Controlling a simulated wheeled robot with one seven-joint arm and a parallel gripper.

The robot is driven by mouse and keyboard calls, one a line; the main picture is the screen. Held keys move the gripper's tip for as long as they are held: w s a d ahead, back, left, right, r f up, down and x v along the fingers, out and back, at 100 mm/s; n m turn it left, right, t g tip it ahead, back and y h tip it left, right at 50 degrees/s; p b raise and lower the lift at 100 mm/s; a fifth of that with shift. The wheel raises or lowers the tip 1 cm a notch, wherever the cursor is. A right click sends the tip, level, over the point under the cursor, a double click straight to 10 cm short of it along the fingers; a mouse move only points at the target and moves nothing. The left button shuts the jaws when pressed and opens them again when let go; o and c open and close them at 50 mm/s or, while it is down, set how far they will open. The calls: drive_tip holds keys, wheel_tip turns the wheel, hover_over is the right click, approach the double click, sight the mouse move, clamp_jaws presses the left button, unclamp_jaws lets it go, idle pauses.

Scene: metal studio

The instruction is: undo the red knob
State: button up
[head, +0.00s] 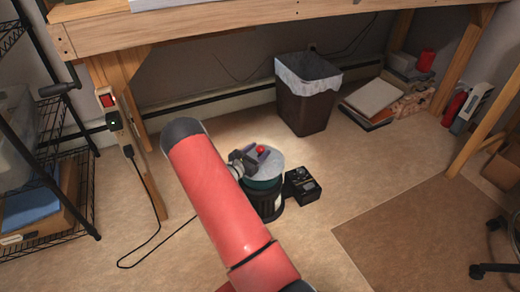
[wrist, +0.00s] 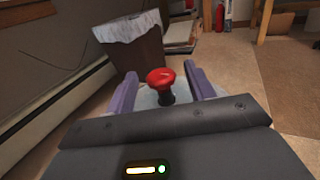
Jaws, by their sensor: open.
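The red knob (wrist: 160,77) stands upright on a dark stem, on the pale round top (wrist: 147,100) of a canister. In the head view the knob (head: 261,149) shows small on the pale top of the dark canister (head: 268,200) on the floor. My gripper (head: 252,154) is over the canister's top. In the wrist view my gripper (wrist: 160,76) is open, with one purple finger on each side of the knob and a gap at both sides. My palm hides the near part of the canister's top.
A small black box (head: 302,186) stands on the floor just right of the canister. A brown bin (head: 305,100) with a white liner stands behind. A wooden bench (head: 200,28) spans above the back. A black cable (head: 140,205) lies at left. Open floor is at right.

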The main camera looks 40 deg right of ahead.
drive_tip(key=shift+x, duration=0.85)
drive_tip(key=c, duration=1)
drive_tip(key=shift+n+t+y, duration=0.4)
drive_tip(key=shift+n+t, duration=0.5)
drive_tip(key=shift+t, duration=0.4)
drive_tip(key=o, duration=1)
